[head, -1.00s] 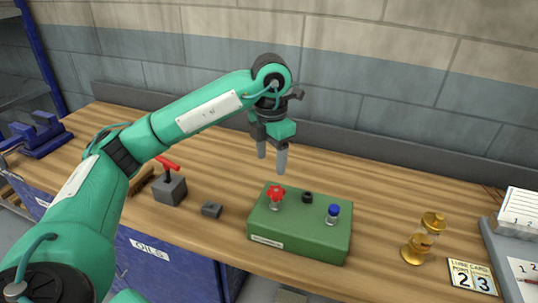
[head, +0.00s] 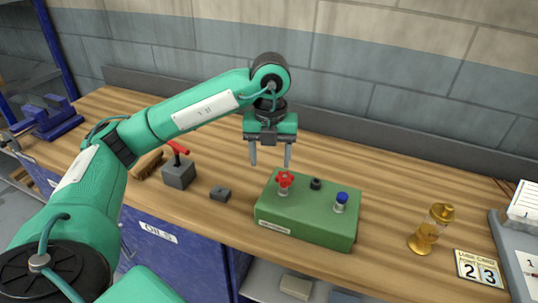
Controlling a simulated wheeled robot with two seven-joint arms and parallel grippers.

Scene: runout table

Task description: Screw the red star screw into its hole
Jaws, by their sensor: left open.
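The red star screw (head: 285,178) stands upright at the left of the green block (head: 305,221), its red star head on a pale shaft. How deep the shaft sits in the block cannot be seen. A black collar (head: 316,184) and a blue-topped screw (head: 341,198) are on the same block, to the right. My left gripper (head: 270,164) is open and empty, fingers pointing down, just above and slightly left of the red star screw, apparently not touching it. My right gripper is not in view.
A brass oiler (head: 431,229), a number card (head: 480,269) and a grey tray (head: 500,234) are at the right. The wooden bench (head: 400,182) is clear behind the green block.

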